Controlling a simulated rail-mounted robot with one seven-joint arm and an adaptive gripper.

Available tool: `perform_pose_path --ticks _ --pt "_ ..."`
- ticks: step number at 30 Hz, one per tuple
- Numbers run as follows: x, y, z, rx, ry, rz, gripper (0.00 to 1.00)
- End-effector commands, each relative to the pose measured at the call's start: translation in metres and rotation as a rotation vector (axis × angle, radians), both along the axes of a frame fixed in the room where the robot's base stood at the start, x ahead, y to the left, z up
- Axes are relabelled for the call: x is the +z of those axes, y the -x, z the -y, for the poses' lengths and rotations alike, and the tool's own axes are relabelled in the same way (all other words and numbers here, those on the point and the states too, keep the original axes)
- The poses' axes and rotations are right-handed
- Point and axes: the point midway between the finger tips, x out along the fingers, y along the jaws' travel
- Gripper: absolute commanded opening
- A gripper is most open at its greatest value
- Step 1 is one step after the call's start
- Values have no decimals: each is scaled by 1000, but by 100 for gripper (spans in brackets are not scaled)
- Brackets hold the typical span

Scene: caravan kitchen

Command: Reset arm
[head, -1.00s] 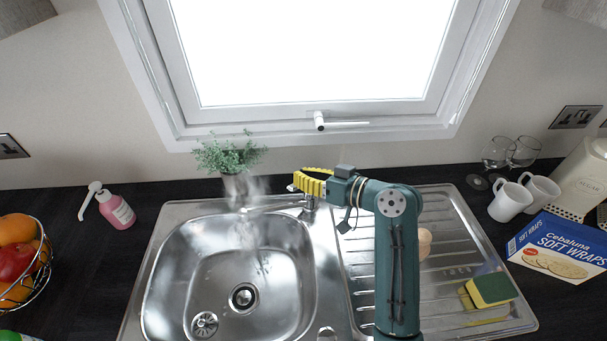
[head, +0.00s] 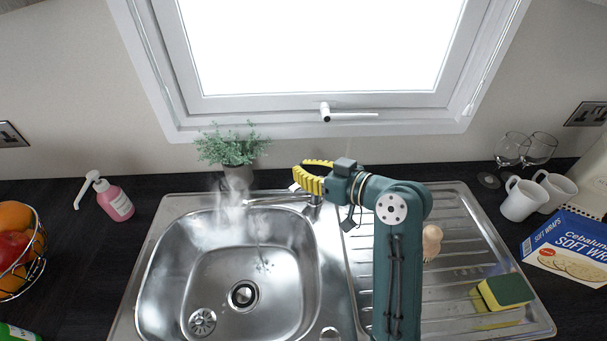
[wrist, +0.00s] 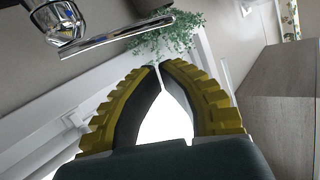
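My gripper (head: 296,175) has yellow ribbed fingers with dark inner faces and points left above the tap, at the back of the steel sink (head: 180,262). In the wrist view, the two fingertips (wrist: 158,65) come together at the tips, with nothing held between them. The chrome tap spout (head: 275,199) reaches left over the basin, and its body is partly hidden behind the gripper. The tap also shows at the upper left of the wrist view (wrist: 115,38). White steam or water shows below the spout's left end.
A potted plant (head: 233,150) stands behind the sink under the window. A pink soap bottle (head: 116,203) and a fruit basket (head: 38,270) are left. A sponge (head: 506,290) and a wooden object (head: 432,238) are on the drainer. Mugs (head: 520,200), glasses and a wraps box (head: 570,247) stand right.

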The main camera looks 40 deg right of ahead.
Motion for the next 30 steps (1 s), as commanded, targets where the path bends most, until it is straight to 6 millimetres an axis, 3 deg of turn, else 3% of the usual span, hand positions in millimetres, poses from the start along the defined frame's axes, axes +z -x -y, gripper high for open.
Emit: perform_pose_path --ticks 1,3,9,15,26,29,30 --pt "24 -1 1 3 3 3 0" --pt "15 19 6 -4 3 1 0" --pt "29 68 14 -3 2 3 0" --pt "36 93 17 0 1 1 0" --pt "38 95 16 2 0 0 0" --pt "54 73 -14 70 1 2 0" --pt "59 59 -36 117 -6 -4 0"
